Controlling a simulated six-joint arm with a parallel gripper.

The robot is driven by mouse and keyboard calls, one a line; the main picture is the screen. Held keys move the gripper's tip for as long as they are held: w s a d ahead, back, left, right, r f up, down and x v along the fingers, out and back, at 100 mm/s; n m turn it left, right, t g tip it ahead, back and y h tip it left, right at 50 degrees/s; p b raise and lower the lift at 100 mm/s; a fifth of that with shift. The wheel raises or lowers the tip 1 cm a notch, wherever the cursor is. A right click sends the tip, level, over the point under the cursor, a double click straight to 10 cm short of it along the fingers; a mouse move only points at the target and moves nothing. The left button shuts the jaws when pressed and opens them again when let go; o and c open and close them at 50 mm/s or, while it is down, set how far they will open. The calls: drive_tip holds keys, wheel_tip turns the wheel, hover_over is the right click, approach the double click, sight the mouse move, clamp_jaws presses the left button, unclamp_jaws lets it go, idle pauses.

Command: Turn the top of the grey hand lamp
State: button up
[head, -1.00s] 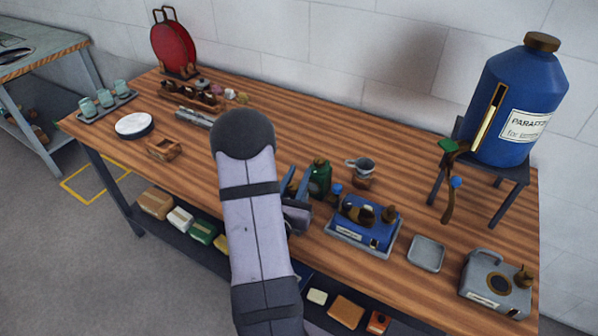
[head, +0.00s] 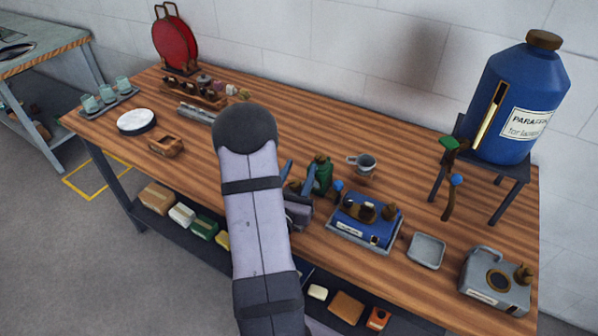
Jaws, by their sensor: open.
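The grey boxy object with a dark round brass-rimmed fitting, a pale label and a brass knob, which I take to be the grey hand lamp (head: 484,291), stands at the front right of the workbench. My gripper (head: 298,180) is near the middle of the bench, well to the left of the lamp and apart from it. Its blue fingers are spread, with nothing visible between them. They are close to a green bottle (head: 322,176); I cannot tell whether they touch it. My arm hides part of the bench behind it.
A blue box with brass fittings (head: 352,226) sits in a tray between my gripper and the lamp. A small empty grey tray (head: 426,251) lies left of the lamp. A grey cup (head: 365,164) stands behind. A large blue paraffin tank (head: 515,100) stands on a stand (head: 510,176) at back right.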

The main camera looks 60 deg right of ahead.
sight(290, 187)
wheel_tip(290, 187, up, 10)
drive_tip(key=p, duration=0.9)
drive_tip(key=shift+f, duration=0.2)
drive_tip(key=shift+f, duration=0.1)
drive_tip(key=f+m+g+b, duration=0.1)
drive_tip(key=b, duration=0.2)
drive_tip(key=a+f+g+h+b, duration=0.1)
drive_tip(key=f+g+b, duration=0.1)
drive_tip(key=f+m+g+b, duration=0.1)
drive_tip(key=b, duration=0.2)
drive_tip(key=shift+w+a+f+m+g+b, duration=0.3)
drive_tip(key=shift+w+f+g, duration=0.05)
drive_tip(key=shift+f+g, duration=0.05)
drive_tip(key=a+f+m+g+b, duration=0.2)
drive_tip(key=a+f+b, duration=0.1)
drive_tip(key=a+f+m+g+y+b, duration=0.1)
drive_tip(key=a+g+b, duration=0.1)
drive_tip(key=shift+s+f, duration=0.25)
drive_tip(key=shift+f, duration=0.15)
drive_tip(key=shift+a+f+g, duration=0.1)
drive_tip(key=shift+a+g, duration=0.1)
drive_tip(key=shift+g, duration=0.1)
drive_tip(key=shift+s+d+m, duration=0.25)
drive_tip(key=shift+d+m, duration=0.05)
drive_tip(key=shift+d, duration=0.2)
drive_tip(key=p+x, duration=0.1)
drive_tip(key=x, duration=0.5)
drive_tip(key=shift+d+p, duration=0.15)
drive_tip(key=shift+p, duration=0.25)
